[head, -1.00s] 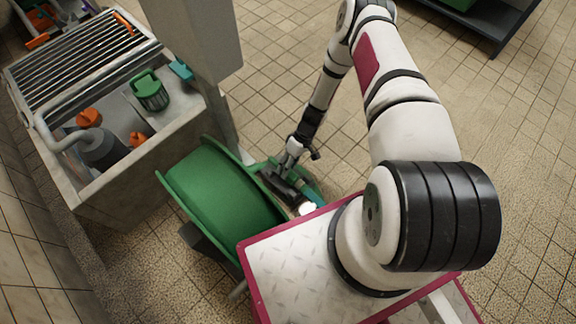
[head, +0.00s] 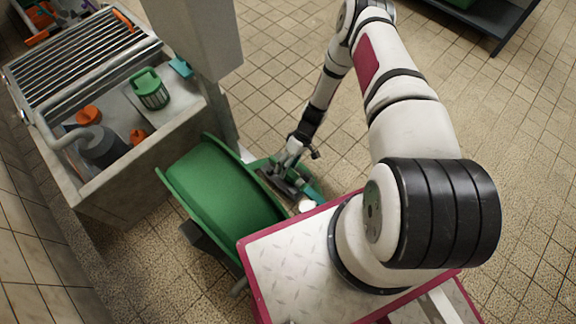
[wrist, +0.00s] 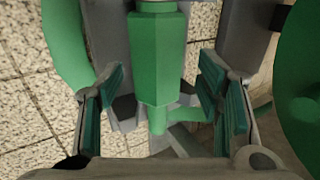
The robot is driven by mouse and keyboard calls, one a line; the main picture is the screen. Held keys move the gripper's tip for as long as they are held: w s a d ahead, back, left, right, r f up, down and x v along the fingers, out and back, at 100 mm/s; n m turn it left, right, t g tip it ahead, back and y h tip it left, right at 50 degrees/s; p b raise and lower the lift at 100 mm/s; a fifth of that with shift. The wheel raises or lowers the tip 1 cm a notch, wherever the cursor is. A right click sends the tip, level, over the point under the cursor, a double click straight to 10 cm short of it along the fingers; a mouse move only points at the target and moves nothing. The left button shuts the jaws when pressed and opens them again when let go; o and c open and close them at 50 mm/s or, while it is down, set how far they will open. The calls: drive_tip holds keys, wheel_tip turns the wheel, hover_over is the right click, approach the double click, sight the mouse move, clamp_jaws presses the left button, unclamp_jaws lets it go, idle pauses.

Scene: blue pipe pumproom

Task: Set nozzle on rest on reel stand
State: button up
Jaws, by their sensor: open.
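The green reel (head: 215,185) stands beside my base in the head view, with its stand partly hidden. My gripper (head: 290,186) is low beside the reel's right rim. In the wrist view my gripper (wrist: 168,95) is open, its teal-padded fingers on either side of a green six-sided body (wrist: 158,60) that looks like the nozzle. Gaps show between this body and both pads. A green stem and grey stand parts (wrist: 108,40) lie below and behind it. I cannot tell whether the nozzle is fully seated on the rest.
A grey sink (head: 150,165) with a grate, a green-capped container (head: 149,89) and orange-topped items stands at the left. A pale column (head: 195,40) rises behind the reel. A dark shelf (head: 490,22) is at the top right. Tiled floor between is clear.

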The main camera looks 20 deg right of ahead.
drive_tip(key=v, duration=1.2)
